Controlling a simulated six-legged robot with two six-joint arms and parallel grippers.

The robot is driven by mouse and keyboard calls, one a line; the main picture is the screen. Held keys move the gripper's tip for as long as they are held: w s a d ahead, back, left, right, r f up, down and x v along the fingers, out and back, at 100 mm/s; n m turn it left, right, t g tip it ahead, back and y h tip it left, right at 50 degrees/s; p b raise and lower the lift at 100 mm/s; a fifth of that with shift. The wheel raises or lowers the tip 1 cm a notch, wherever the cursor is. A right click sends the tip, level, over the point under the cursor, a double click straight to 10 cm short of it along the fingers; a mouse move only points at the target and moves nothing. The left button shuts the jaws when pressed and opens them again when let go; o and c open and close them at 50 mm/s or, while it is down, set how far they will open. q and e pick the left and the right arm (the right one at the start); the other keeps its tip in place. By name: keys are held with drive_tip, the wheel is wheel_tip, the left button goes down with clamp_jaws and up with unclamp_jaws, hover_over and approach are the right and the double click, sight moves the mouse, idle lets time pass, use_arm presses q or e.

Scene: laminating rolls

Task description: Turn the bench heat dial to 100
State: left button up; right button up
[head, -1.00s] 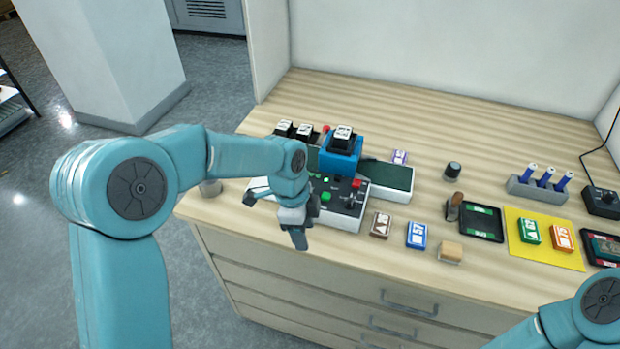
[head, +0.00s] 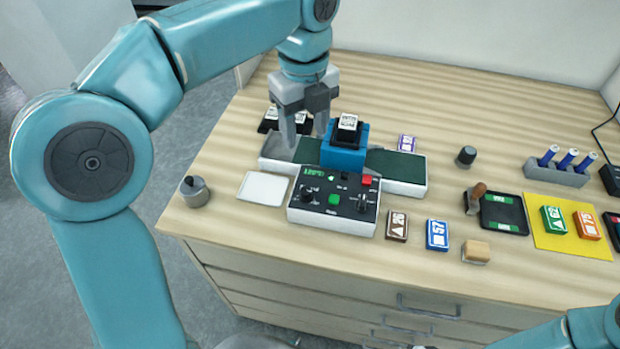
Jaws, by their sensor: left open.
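The bench control box (head: 334,218) is black on top with white sides and stands near the front edge of the bench. It carries a round dark dial (head: 307,195) at its left, a second dark control (head: 362,205) at its right, a green button (head: 334,200) and a red control (head: 366,180). A small green display (head: 314,172) is lit, but its figures are too small to read. I cannot tell which control sets the heat. My left gripper (head: 305,138) is open and points down above the box's back left, apart from the dials. My right gripper is out of view.
A blue block (head: 345,148) with a black-and-white stamp-like piece stands behind the box. A white card (head: 263,188) and a grey metal pot (head: 194,191) lie to its left. Coloured packs, including a brown one (head: 397,226), lie right. The bench's front left is clear.

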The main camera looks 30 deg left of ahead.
use_arm(q)
wheel_tip(320, 180, down, 2)
drive_tip(key=s, duration=0.1)
hover_over(306, 190)
wheel_tip(306, 190, down, 5)
drive_tip(key=f, duration=0.3)
drive_tip(key=f+b, duration=0.1)
drive_tip(key=f, duration=0.1)
drive_tip(key=shift+s+f, duration=0.1)
drive_tip(key=shift+s, duration=0.3)
drive_tip(key=f, duration=0.1)
drive_tip(key=w+f, duration=0.1)
drive_tip(key=f, duration=0.1)
drive_tip(key=shift+d+f, duration=0.1)
drive_tip(key=shift+f, duration=0.3)
drive_tip(key=shift+s, duration=0.35)
drive_tip(key=shift+w, duration=0.3)
drive_tip(key=c, duration=0.9)
clamp_jaws()
